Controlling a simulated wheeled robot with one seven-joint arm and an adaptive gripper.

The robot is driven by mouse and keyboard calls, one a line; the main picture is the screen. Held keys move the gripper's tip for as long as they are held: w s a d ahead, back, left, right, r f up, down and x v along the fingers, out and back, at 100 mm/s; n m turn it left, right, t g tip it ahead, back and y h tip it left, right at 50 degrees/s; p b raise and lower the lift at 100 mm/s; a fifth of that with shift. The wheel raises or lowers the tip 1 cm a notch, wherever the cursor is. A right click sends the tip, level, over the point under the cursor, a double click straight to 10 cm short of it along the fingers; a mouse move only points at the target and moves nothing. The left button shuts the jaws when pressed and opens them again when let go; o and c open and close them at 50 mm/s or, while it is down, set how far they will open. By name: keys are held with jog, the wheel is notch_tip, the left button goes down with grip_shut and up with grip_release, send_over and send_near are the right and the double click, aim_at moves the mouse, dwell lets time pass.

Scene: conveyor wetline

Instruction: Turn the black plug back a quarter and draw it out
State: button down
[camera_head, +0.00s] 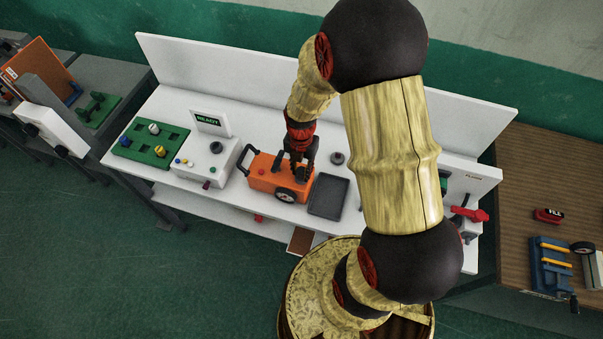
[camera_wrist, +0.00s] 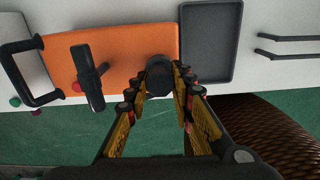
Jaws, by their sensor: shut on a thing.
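The black plug (camera_wrist: 159,72) shows in the wrist view as a dark round knob near the right edge of an orange housing (camera_wrist: 130,40). My gripper (camera_wrist: 162,80) has its two fingers on either side of the plug and is shut on it. In the head view my gripper (camera_head: 298,168) points down onto the orange housing (camera_head: 266,180) on the white bench. There the plug is hidden behind the fingers. How far the plug is turned or seated cannot be told.
A black bar-shaped fitting (camera_wrist: 89,76) and a black carry handle (camera_wrist: 20,72) lie left of the plug. A dark tray (camera_head: 328,198) sits right of the housing. A white READY box (camera_head: 207,158) and green block (camera_head: 150,142) stand left. A black round part (camera_head: 338,158) stands behind the tray.

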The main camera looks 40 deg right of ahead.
jog(key=shift+r, duration=0.15)
jog(key=shift+r+p, duration=0.4)
jog(key=shift+r+p, duration=0.6)
jog(key=shift+r, duration=0.25)
jog(key=shift+r+p, duration=1.7)
jog(key=shift+r, duration=0.8)
